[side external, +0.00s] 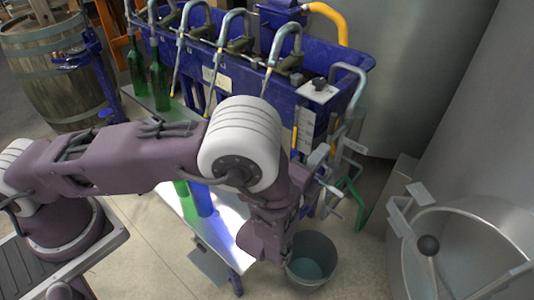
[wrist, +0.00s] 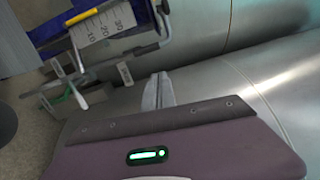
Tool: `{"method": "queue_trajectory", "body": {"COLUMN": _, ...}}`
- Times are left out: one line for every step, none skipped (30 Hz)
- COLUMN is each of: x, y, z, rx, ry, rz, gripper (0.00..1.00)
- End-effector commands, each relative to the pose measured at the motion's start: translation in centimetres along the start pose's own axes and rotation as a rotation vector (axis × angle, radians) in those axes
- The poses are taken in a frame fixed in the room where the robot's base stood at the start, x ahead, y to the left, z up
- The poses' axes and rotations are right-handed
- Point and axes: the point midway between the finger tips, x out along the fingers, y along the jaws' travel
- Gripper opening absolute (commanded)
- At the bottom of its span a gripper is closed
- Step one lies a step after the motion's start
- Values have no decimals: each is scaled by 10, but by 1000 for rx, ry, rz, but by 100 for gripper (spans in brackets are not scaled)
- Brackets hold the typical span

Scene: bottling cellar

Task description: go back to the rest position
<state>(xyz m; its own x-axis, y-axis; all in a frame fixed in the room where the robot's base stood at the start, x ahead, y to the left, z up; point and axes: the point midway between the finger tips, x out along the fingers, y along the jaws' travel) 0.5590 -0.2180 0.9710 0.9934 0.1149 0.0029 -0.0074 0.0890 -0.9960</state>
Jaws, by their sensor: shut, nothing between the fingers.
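My gripper (wrist: 158,78) shows in the wrist view as grey fingers held together beyond the purple hand, with nothing between them. The fingers point toward grey metal surfaces and touch nothing that I can make out. In the side external view my arm reaches in from the left, bends at a white joint, and drops toward the bucket. My fingers are hard to pick out there among the grey fittings.
A blue filling machine (side external: 205,50) with several curved spouts stands behind my arm. Green bottles (side external: 158,85) stand at its left end. A grey bucket (side external: 325,250) sits below my wrist. A barrel (side external: 50,75) is far left; a steel vessel (side external: 460,250) is at right.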

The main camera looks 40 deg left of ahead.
Motion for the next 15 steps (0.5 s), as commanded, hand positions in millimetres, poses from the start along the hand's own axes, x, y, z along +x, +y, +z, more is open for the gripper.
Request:
{"method": "queue_trajectory", "body": {"x": 7, "y": -19, "z": 25, "rx": -8, "ry": -88, "rz": 6, "gripper": 0}}
{"method": "queue_trajectory", "body": {"x": 10, "y": -32, "z": 45, "rx": -8, "ry": -160, "rz": 18, "gripper": 0}}
{"method": "queue_trajectory", "body": {"x": 12, "y": -50, "z": 78, "rx": -13, "ry": -273, "rz": 45, "gripper": 0}}
{"method": "queue_trajectory", "body": {"x": 9, "y": -63, "z": 106, "rx": -21, "ry": -365, "rz": 73, "gripper": 0}}
{"method": "queue_trajectory", "body": {"x": 4, "y": -75, "z": 135, "rx": -31, "ry": -458, "rz": 110, "gripper": 0}}
{"method": "queue_trajectory", "body": {"x": -7, "y": -89, "z": 171, "rx": -52, "ry": -578, "rz": 167, "gripper": 0}}
{"method": "queue_trajectory", "body": {"x": -19, "y": -98, "z": 198, "rx": -76, "ry": -665, "rz": 217, "gripper": 0}}
{"method": "queue_trajectory", "body": {"x": -35, "y": -105, "z": 223, "rx": -107, "ry": -751, "rz": 273, "gripper": 0}}
{"method": "queue_trajectory", "body": {"x": -60, "y": -113, "z": 254, "rx": -163, "ry": -860, "rz": 360, "gripper": 0}}
{"method": "queue_trajectory", "body": {"x": -81, "y": -116, "z": 273, "rx": -213, "ry": -931, "rz": 429, "gripper": 0}}
{"method": "queue_trajectory", "body": {"x": -103, "y": -119, "z": 288, "rx": -271, "ry": -991, "rz": 500, "gripper": 0}}
{"method": "queue_trajectory", "body": {"x": -132, "y": -121, "z": 301, "rx": -359, "ry": -1053, "rz": 594, "gripper": 0}}
{"method": "queue_trajectory", "body": {"x": -154, "y": -122, "z": 306, "rx": -433, "ry": -1087, "rz": 663, "gripper": 0}}
{"method": "queue_trajectory", "body": {"x": -175, "y": -122, "z": 308, "rx": -513, "ry": -1108, "rz": 727, "gripper": 0}}
{"method": "queue_trajectory", "body": {"x": -200, "y": -123, "z": 306, "rx": -628, "ry": -1117, "rz": 806, "gripper": 0}}
